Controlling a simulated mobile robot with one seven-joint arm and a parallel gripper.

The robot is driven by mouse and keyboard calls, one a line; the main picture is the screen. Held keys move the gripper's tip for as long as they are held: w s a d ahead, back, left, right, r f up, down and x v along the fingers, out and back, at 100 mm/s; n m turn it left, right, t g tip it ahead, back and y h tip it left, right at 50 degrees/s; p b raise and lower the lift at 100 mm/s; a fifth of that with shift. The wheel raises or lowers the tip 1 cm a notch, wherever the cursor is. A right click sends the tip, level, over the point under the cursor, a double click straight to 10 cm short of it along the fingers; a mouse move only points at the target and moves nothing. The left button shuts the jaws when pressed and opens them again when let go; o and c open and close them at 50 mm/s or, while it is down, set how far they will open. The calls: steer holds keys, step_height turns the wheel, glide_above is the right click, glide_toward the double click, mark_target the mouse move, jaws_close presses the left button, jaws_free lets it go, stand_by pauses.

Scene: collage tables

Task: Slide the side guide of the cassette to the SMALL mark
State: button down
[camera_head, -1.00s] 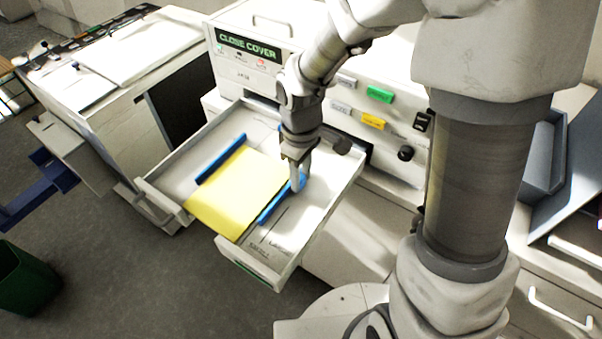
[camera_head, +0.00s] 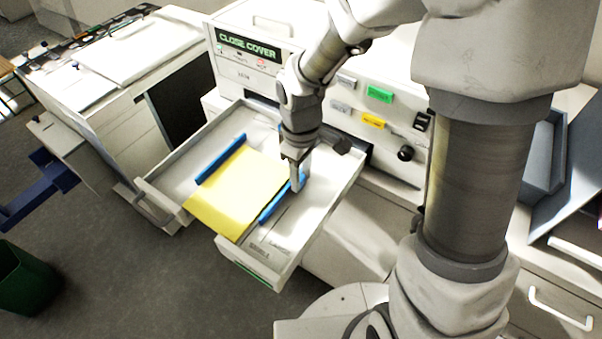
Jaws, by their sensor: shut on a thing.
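The cassette (camera_head: 172,172) is a white open drawer pulled out of the machine. A yellow paper sheet (camera_head: 238,190) lies in it between two blue side guides. The left blue guide (camera_head: 220,160) lies along the sheet's left edge. The right blue guide (camera_head: 273,205) lies along the sheet's right edge. My gripper (camera_head: 297,186) points down and is shut on the right guide near its far end, partly hiding it. Small dark marks with lettering (camera_head: 262,246) show on the cassette floor by the front right; I cannot read them.
The machine's front panel (camera_head: 345,75) with coloured labels and a black knob (camera_head: 405,153) stands behind the cassette. A white cabinet (camera_head: 110,85) is at left, a green bin (camera_head: 25,280) at lower left. Grey floor is clear in front.

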steer(key=shift+a, duration=0.1)
steer(key=shift+w+a, duration=0.1)
steer(key=shift+w, duration=0.1)
steer(key=c, duration=0.5)
jaws_free()
step_height(320, 180, up, 18)
steer(key=shift+f, duration=0.25)
steer(key=shift+s, duration=0.1)
steer(key=s+d+r+m+t, duration=0.1)
steer(key=s+d+m+t, duration=0.1)
steer(key=s+d+m, duration=0.1)
steer(key=s+d+m+t, duration=0.1)
steer(key=s+d+m, duration=0.3)
steer(key=s, duration=0.1)
steer(key=s+d+r+m+t, duration=0.1)
steer(key=s+d+m+t, duration=0.1)
steer(key=s+d+m, duration=0.1)
steer(key=shift+s+d+r+t+b, duration=0.15)
steer(key=shift+s+d+b, duration=0.05)
steer(key=shift+s, duration=0.2)
steer(key=shift+s+d+r+t+b, duration=0.15)
steer(key=shift+s, duration=0.25)
